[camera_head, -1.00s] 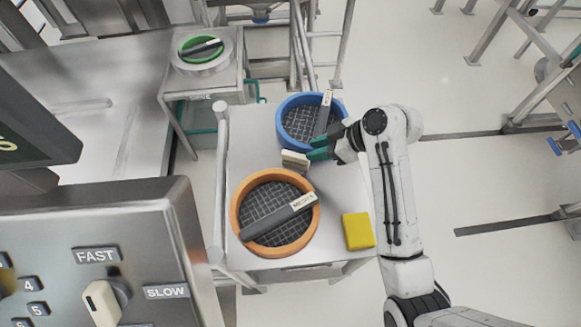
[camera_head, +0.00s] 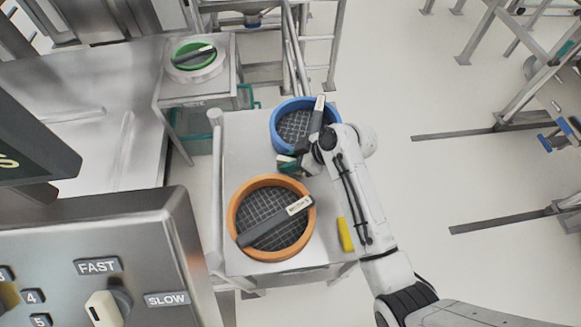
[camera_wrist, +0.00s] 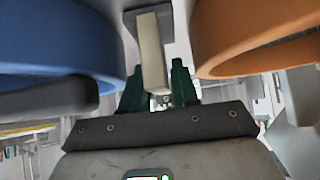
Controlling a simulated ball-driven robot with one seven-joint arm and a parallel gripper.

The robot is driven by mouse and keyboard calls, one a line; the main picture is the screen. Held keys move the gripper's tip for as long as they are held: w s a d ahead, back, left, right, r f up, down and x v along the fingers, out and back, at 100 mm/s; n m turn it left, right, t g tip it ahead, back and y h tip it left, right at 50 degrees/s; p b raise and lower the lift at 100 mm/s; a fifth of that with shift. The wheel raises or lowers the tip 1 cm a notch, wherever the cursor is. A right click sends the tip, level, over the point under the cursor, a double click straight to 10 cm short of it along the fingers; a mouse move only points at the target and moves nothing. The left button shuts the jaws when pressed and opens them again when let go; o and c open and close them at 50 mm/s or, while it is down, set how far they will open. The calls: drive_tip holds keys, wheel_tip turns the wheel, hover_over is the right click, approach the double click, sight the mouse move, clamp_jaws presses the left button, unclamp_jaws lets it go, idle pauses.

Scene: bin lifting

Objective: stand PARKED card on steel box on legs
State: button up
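A cream card-like block (camera_wrist: 151,50) on a grey foot stands in the gap between the blue and orange sieves. I cannot read any word on it, so I cannot tell if it is the PARKED card. My gripper (camera_wrist: 157,85), with green fingers, has one finger on each side of the block's near end. Whether they press on it is unclear. In the head view my gripper (camera_head: 289,163) and wrist largely hide the block. A steel box on legs (camera_head: 206,98) stands at the upper left, bearing a green sieve (camera_head: 194,53) with a dark bar.
The blue sieve (camera_head: 279,131) and orange sieve (camera_head: 235,222), each with a dark bar, sit on a steel trolley top (camera_head: 242,151). A yellow block (camera_head: 345,235) lies partly behind my arm. A control panel (camera_head: 150,240) fills the lower left.

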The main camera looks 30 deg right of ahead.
clamp_jaws()
